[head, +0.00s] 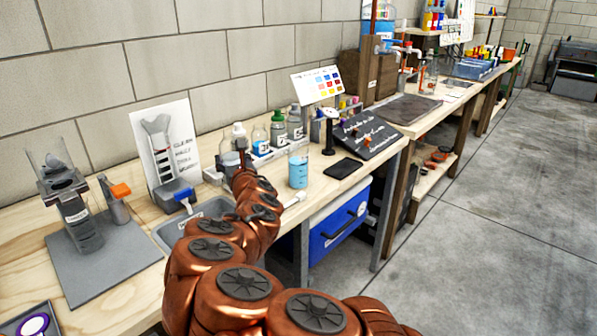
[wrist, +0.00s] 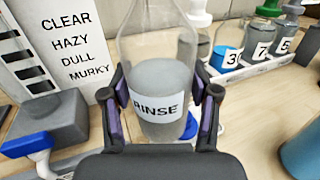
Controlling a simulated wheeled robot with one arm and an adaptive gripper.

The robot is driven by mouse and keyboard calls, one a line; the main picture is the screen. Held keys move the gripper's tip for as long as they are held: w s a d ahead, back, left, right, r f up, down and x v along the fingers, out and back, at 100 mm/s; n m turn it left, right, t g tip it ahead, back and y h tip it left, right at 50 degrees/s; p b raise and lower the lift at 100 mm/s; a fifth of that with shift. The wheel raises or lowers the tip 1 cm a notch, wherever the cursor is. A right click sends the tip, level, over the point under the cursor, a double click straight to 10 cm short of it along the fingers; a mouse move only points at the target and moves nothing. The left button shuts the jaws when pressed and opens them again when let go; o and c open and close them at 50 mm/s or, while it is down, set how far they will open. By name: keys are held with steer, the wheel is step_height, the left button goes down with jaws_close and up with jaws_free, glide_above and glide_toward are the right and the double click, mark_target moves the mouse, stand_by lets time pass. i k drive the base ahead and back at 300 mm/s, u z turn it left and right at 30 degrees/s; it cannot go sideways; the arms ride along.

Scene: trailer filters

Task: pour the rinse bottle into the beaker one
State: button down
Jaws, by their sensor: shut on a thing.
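My gripper (wrist: 164,100) is shut on the rinse bottle (wrist: 160,78), a clear bottle with greyish liquid and a RINSE label. The bottle looks roughly upright in the wrist view; its top is cut off there. In the head view the rinse bottle (head: 239,133) shows above my gripper (head: 241,160), which partly hides it.
Numbered bottles (wrist: 262,42) stand in a white rack behind and right. A sign (wrist: 55,45) and a grey device with a blue part (wrist: 50,125) are at left.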

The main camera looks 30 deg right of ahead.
mark_target(297, 154)
steer(key=k, duration=0.5)
steer(key=z, duration=0.6)
steer(key=k, duration=0.65)
steer(key=u, duration=1.25)
steer(key=i, duration=0.5)
